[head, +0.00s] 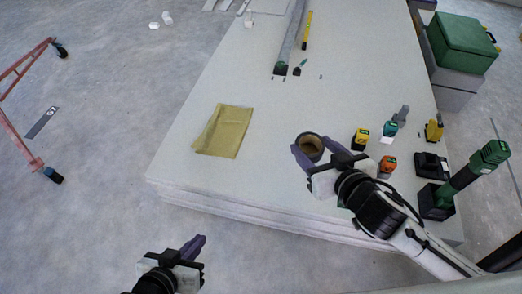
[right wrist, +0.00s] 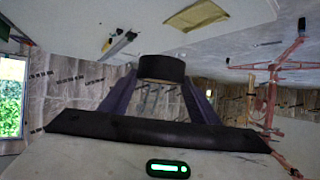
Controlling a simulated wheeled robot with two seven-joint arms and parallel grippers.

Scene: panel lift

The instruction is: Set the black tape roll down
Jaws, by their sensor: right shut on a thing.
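The black tape roll (head: 311,153) has a brown core and is held between the purple fingers of my right gripper (head: 310,154), over the stack of pale panels (head: 265,155). In the right wrist view the roll (right wrist: 162,68) sits between the fingertips of the right gripper (right wrist: 162,82). I cannot tell how far it is above the panel. My left gripper (head: 197,243) is low in the head view, over the floor to the left of the panels, with nothing seen in it; its finger gap is not clear.
A tan sheet (head: 223,131) lies left of the roll. Yellow (head: 361,139), teal (head: 390,129) and orange (head: 387,164) items stand to the right, near a black-and-green tool (head: 465,178). A level (head: 307,30) lies at the back. The panel between sheet and roll is clear.

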